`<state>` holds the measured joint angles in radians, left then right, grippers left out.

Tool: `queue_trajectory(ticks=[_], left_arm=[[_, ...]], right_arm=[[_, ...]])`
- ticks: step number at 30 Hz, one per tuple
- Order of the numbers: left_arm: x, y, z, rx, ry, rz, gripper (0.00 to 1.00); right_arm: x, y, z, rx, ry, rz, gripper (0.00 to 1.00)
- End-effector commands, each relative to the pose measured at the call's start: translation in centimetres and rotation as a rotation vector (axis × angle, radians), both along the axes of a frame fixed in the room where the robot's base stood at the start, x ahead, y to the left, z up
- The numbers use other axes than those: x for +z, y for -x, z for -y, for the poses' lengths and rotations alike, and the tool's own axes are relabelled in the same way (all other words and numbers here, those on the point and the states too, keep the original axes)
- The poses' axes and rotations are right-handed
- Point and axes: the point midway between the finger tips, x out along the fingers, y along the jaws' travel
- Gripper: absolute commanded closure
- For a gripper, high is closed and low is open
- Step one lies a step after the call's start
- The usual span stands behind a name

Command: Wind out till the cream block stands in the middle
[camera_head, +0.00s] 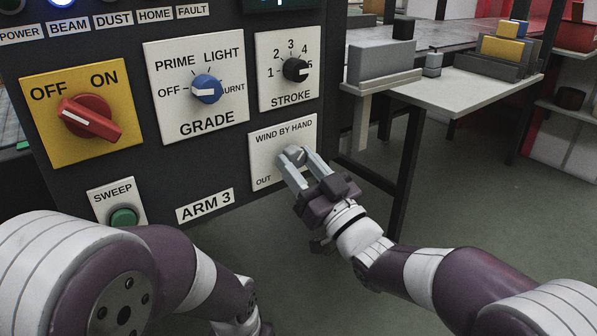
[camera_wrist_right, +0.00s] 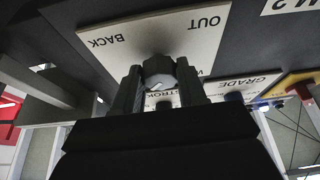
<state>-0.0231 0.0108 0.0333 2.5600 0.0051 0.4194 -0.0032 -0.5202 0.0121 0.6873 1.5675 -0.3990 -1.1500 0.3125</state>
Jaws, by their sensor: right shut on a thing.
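The panel labelled WIND BY HAND (camera_head: 264,153) has a small grey knob (camera_head: 292,154), which also shows in the right wrist view (camera_wrist_right: 158,72). Its plate reads OUT and, in the wrist view, BACK. My right gripper (camera_head: 300,163) is shut on this knob, with one finger on each side. In the wrist view its dark fingers (camera_wrist_right: 160,88) flank the knob, whose pale pointer mark faces the gripper. I cannot pick out a cream block in either view. My left arm shows at the lower left, but its gripper is not visible.
The dark panel also carries a red OFF/ON switch (camera_head: 90,118), a blue GRADE knob (camera_head: 206,89), a black STROKE knob (camera_head: 295,69) and a green SWEEP button (camera_head: 124,217). To the right, a pale table (camera_head: 470,98) holds grey blocks (camera_head: 382,60) and a yellow block (camera_head: 502,49).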

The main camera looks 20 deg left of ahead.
Motion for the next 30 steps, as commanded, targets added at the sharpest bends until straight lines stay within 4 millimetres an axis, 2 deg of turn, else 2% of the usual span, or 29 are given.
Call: queue_trajectory(ticks=[15,30], left_arm=[[-0.79,0.0,0.0,0.0,0.0,0.0,0.55],[-0.81,-0.01,0.0,0.0,0.0,0.0,0.55]], right_arm=[[-0.13,-0.27,0.19,-0.001,0.243,0.305,0.89],[-0.1,-0.28,0.18,0.001,0.316,0.399,0.89]])
